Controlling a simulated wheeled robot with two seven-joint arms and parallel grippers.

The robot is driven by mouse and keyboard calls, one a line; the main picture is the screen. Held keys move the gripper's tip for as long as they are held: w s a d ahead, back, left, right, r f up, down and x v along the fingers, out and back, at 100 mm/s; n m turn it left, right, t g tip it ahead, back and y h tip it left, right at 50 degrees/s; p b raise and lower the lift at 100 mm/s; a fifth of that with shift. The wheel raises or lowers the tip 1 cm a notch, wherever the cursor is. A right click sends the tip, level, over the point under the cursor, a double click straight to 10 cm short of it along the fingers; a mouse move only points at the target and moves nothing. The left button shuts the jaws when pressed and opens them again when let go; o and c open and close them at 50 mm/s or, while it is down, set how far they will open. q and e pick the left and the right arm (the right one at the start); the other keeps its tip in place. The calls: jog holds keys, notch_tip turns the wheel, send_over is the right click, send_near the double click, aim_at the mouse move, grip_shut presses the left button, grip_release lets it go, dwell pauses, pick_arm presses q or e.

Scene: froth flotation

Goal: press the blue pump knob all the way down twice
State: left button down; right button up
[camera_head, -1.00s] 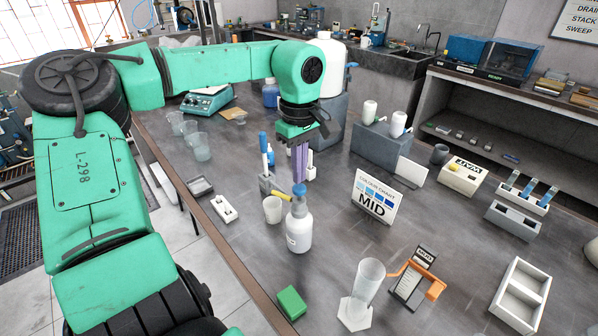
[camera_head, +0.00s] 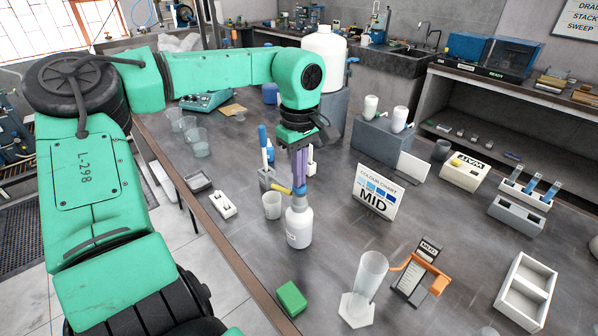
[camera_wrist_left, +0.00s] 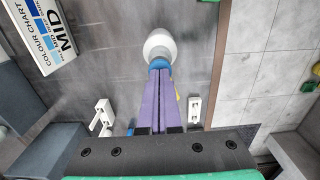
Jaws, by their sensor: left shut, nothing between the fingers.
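The white pump bottle (camera_head: 299,229) stands upright on the grey bench, with the blue pump knob (camera_head: 299,200) on top. My left gripper (camera_head: 299,187) is shut, with its purple fingers pointing down and their tips at the top of the knob. In the left wrist view, the fingertips (camera_wrist_left: 160,73) meet the blue knob (camera_wrist_left: 159,62), with the white bottle (camera_wrist_left: 159,43) beyond. The fingers partly hide the knob. My right gripper is not in view.
A white cup (camera_head: 272,205) stands close to the bottle's left. The colour chart (camera_head: 378,195) stands to the right. A green block (camera_head: 291,299) and a clear cylinder (camera_head: 368,280) are nearer the front. Bare bench lies between the bottle and chart.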

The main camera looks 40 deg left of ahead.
pick_arm(q)
jog(key=shift+f, duration=0.3)
jog(key=shift+r+p, duration=1.55)
jog(key=shift+r, duration=0.35)
jog(key=shift+f, duration=0.1)
